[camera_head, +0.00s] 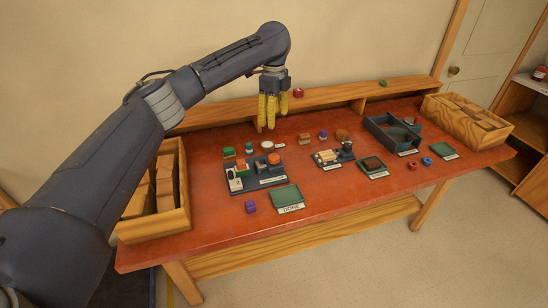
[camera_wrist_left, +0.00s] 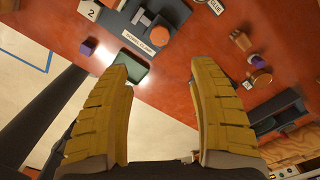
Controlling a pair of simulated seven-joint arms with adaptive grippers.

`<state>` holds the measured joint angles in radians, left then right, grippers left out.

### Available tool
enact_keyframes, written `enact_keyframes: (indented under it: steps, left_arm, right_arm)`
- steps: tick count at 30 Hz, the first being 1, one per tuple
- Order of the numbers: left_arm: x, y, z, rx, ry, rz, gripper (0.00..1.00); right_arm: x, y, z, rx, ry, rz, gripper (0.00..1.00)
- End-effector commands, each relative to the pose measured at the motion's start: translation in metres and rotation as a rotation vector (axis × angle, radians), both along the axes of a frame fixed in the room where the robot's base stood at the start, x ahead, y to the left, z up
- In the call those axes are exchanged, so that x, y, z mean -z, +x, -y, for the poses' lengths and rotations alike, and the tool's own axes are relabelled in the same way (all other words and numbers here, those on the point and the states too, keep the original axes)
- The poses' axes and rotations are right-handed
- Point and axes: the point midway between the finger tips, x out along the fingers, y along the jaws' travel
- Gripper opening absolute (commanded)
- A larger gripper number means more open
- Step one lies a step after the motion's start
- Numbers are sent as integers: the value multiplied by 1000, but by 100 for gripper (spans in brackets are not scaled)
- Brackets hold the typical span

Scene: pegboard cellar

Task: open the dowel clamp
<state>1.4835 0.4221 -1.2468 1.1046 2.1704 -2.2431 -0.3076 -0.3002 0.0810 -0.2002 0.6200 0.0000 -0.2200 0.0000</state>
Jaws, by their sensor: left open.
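A dark station plate (camera_head: 262,182) with a label lies on the left half of the red bench, and I take it to be the dowel clamp. It carries green and orange parts and a white piece. My left gripper (camera_head: 271,124), with yellow ridged fingers, is open and empty above the back of the bench. It also shows in the left wrist view (camera_wrist_left: 165,75), apart from the plate.
A green tray (camera_head: 275,196) marked DONE and a purple cube (camera_head: 250,207) lie in front of the plate. A dark open box (camera_head: 377,134) stands at right. Wooden crates stand at the left (camera_head: 182,205) and right (camera_head: 492,137) ends. A raised ledge (camera_head: 330,100) runs along the back.

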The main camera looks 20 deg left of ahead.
Motion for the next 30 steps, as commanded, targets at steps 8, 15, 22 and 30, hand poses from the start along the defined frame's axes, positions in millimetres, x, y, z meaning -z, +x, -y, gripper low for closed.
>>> enact_keyframes:
  steps: [8, 15, 22, 30]
  left_arm:
    - [8, 0, 0, 91, 1, -3, 61]
    - [43, -1, 0, 90, 0, -4, 61]
    - [86, -1, 0, 89, 0, -4, 61]
    - [132, -1, 0, 89, 0, -3, 61]
  right_arm:
    - [0, 0, 0, 0, 0, 0, 44]
    - [0, 0, 0, 0, 0, 0, 44]
    - [0, 0, -2, 1, 1, 0, 44]
    - [0, 0, -2, 1, 2, 0, 44]
